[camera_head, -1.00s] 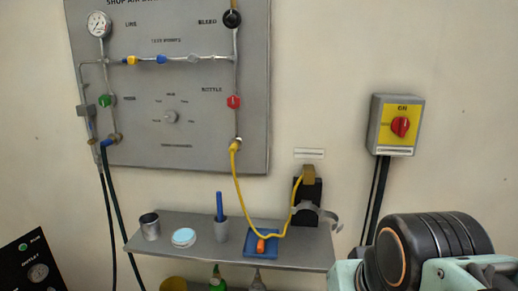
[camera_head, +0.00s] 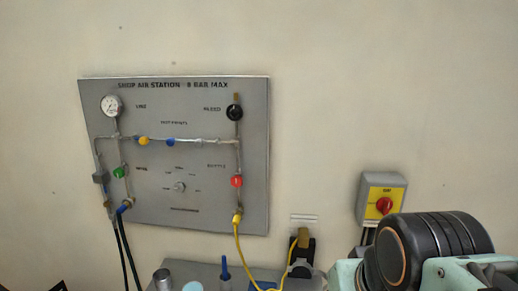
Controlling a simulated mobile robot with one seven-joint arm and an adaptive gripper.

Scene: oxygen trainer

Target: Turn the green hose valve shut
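The green hose valve (camera_head: 119,172) is a small green knob on the left pipe of the grey air station panel (camera_head: 215,215). It sits above a brass-coloured hose fitting with a blue part (camera_head: 124,206), from which a dark hose runs down. My arm shows at the lower right as a black and pale green joint, far from the valve and apart from the panel. My gripper is outside the picture, so its fingers cannot be seen.
The panel also carries a gauge (camera_head: 112,104), a black bleed knob (camera_head: 234,112) and a red bottle knob (camera_head: 236,181) with a yellow hose (camera_head: 239,245). A shelf (camera_head: 205,272) with small items stands below. Bare wall surrounds the panel.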

